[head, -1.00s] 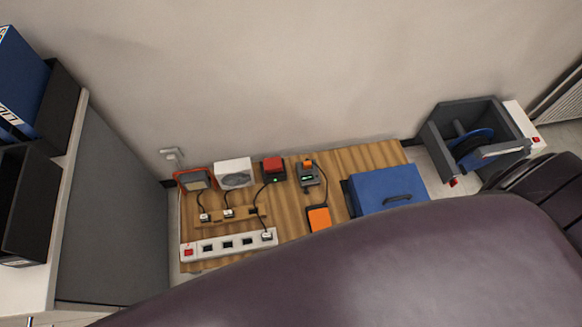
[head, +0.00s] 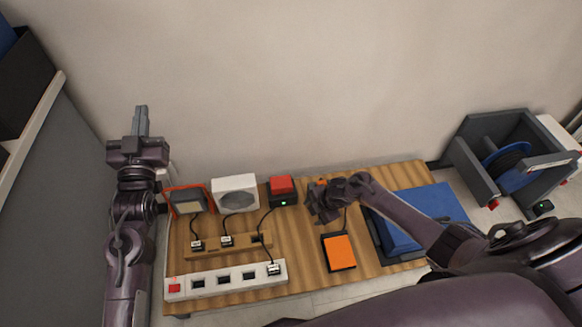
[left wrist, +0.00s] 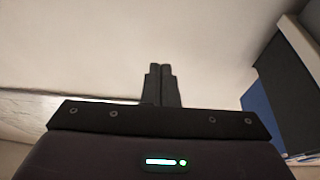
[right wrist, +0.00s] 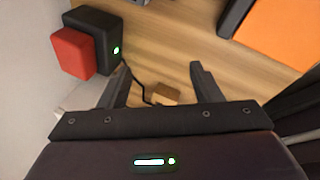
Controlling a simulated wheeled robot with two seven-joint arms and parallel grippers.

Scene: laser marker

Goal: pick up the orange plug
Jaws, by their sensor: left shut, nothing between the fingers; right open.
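A small orange piece, which looks like the orange plug (head: 321,182), shows at the back of the wooden board in the head view, mostly hidden by my right gripper (head: 317,203). That gripper is open over the board, right of the red-topped box. In the right wrist view, a small brownish block (right wrist: 165,95) with a dark cable beside it shows between the open fingers, partly hidden by the gripper body. I cannot tell if it is the plug. My left gripper (head: 141,120) is shut and empty, raised at the left, away from the board.
The red-topped box (head: 282,190) stands left of my right gripper. An orange pad (head: 338,252) lies in front. A white power strip (head: 238,277), a white fan box (head: 235,195) and a blue case (head: 445,203) are on the board (head: 300,275). A cable reel (head: 510,165) stands at right.

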